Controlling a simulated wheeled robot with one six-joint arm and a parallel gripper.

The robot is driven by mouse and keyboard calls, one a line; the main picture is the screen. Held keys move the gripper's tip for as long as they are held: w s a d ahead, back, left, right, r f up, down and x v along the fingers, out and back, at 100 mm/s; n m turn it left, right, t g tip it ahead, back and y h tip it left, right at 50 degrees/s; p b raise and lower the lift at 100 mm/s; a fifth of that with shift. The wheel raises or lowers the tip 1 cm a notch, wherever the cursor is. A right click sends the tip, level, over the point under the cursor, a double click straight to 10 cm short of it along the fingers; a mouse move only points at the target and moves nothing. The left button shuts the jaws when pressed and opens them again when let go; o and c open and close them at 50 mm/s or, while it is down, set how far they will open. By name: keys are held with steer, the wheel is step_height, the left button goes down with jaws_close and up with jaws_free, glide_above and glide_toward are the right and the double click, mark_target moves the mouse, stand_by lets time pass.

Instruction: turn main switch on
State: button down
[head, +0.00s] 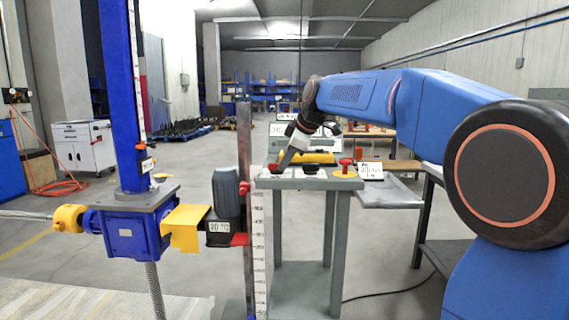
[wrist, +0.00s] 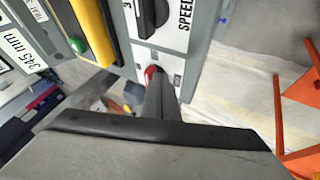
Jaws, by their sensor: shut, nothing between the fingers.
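The control panel (head: 325,181) sits on a grey stand in the middle of the head view. A small red switch (head: 272,168) is at the panel's left end; I take it for the main switch. It also shows in the wrist view (wrist: 151,72), partly hidden by my fingers. My gripper (head: 285,163) points down at that end of the panel, fingers shut and empty. In the wrist view the fingertips (wrist: 158,78) are right at the red part; I cannot tell whether they touch it. The switch's position is not readable.
A black knob (wrist: 150,16) marked SPEED is beside the switch. A red knob (head: 345,163) is at the panel's right end.

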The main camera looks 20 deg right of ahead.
steer(key=shift+w+d+n+y, duration=0.1)
steer(key=shift+d+n+y, duration=0.2)
steer(key=shift+n, duration=0.2)
steer(key=n+y, duration=0.1)
steer(key=w+d+n+g, duration=0.1)
steer(key=n, duration=0.1)
steer(key=shift+g+y, duration=0.3)
steer(key=shift+y, duration=0.1)
steer(key=n+g, duration=0.1)
steer(key=n, duration=0.1)
steer(key=w+n+g+y, duration=0.1)
steer(key=n, duration=0.1)
steer(key=d+n+g, duration=0.1)
steer(key=n, duration=0.1)
steer(key=shift+w+y, duration=0.35)
steer(key=shift+y, duration=0.05)
steer(key=shift+w, duration=1.35)
steer(key=shift+a+r, duration=0.1)
steer(key=shift+a, duration=0.2)
